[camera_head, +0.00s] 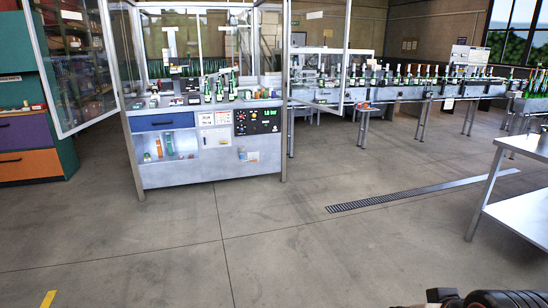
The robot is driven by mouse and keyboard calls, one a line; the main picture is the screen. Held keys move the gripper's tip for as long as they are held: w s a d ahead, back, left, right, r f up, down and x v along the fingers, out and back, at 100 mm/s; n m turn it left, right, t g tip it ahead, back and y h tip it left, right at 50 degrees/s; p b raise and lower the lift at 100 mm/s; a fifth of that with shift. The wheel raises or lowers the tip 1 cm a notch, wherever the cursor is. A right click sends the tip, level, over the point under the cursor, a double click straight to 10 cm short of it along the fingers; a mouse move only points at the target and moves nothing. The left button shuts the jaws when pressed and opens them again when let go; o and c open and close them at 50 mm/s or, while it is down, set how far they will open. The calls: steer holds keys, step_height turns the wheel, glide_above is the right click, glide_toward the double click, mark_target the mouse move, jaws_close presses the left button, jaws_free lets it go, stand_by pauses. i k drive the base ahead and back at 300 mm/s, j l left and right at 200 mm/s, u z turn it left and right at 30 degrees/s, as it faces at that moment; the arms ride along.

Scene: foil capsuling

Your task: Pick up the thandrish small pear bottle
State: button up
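Several small bottles, mostly green with pale labels, stand on the worktop (262,102) of the enclosed machine; one of the green bottles (207,92) stands near the middle. They are too small to tell which one, if any, is the thandrish small pear bottle. More bottles line the conveyor at the back right. A dark part of my own arm (490,299) shows at the bottom right edge, far from all the bottles. No gripper fingers can be made out.
The machine cabinet (210,171) has a blue drawer, an open shelf and a control panel. Its glass doors (78,65) stand open. A conveyor (410,93) runs right. A steel table (522,143) stands at right, coloured drawers (28,133) at left. The floor between is clear, with a drain grate (400,198).

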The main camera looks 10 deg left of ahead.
mark_target(218, 94)
steer(key=i+j+u, duration=0.1)
steer(key=i, duration=0.6)
steer(key=i+u, duration=0.1)
steer(key=i, duration=0.6)
steer(key=i+u, duration=0.1)
steer(key=i, duration=0.65)
steer(key=i+u, duration=0.1)
steer(key=i, duration=0.6)
steer(key=i+l+u, duration=0.1)
steer(key=i, duration=0.6)
steer(key=i+l+u, duration=0.15)
steer(key=i, duration=0.55)
steer(key=i+l+u, duration=0.3)
steer(key=i, duration=0.15)
steer(key=i+l+u, duration=0.3)
steer(key=i+j, duration=0.05)
steer(key=i, duration=0.05)
